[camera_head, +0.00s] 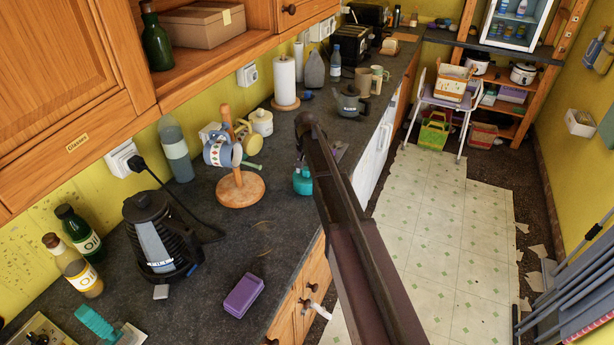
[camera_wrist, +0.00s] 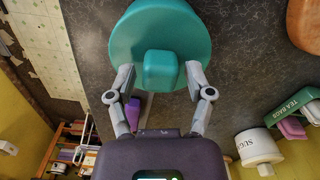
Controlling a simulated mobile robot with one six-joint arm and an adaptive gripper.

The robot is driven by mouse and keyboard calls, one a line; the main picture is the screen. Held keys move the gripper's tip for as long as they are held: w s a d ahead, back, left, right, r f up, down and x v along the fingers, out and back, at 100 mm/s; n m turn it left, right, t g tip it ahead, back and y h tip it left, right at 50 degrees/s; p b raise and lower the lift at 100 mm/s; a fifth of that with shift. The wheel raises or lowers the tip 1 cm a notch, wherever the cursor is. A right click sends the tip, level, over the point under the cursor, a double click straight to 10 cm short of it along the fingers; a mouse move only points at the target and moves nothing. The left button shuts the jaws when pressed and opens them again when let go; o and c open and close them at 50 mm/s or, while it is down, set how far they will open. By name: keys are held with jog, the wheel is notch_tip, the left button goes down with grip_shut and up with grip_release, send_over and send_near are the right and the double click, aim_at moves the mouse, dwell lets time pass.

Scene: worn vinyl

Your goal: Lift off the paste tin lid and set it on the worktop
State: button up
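The paste tin's teal round lid (camera_wrist: 190,28) fills the top of the wrist view, with a raised square knob (camera_wrist: 160,70) at its near side. My gripper (camera_wrist: 160,77) has its two grey fingers on either side of the knob, with a visible gap on both sides. The fingers look open and hold nothing. In the head view the teal tin (camera_head: 303,184) stands on the dark worktop (camera_head: 225,260), partly hidden by my arm. My gripper is right above it there, mostly hidden. I cannot tell whether the lid sits flat on the tin.
A wooden mug tree (camera_head: 240,190) with mugs stands just left of the tin. A kettle (camera_head: 155,235), a purple box (camera_head: 243,295) and bottles are nearer. A grey teapot (camera_head: 349,104) stands farther back. Bare worktop lies between the mug tree and the purple box.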

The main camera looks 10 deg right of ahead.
aim_at(306, 168)
grip_shut()
jog(key=shift+r, duration=0.15)
jog(key=shift+r+p, duration=3.35)
jog(key=shift+p, duration=0.15)
